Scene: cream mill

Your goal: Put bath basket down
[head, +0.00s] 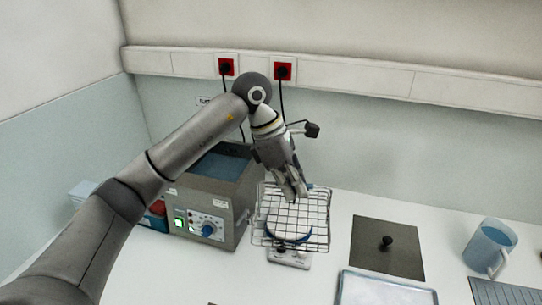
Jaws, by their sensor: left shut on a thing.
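The bath basket (268,226) is a wire mesh basket in the middle of the head view. My left gripper (296,194) points down and is shut on it at its upper part. The basket is in front of a grey scale-like device with a blue ring (289,258), which shows through the mesh. I cannot tell whether the basket touches it. The water bath (207,212), a grey box with a blue inside, a blue knob and a lit display, stands directly left of the basket. My right gripper is not in view.
A dark square lid with a black knob (388,262) lies right of the basket. A light tray (384,290) is at the front edge. A blue jug (490,248) stands at the right. Red sockets (283,70) with hanging cables are on the wall. White bench is free between them.

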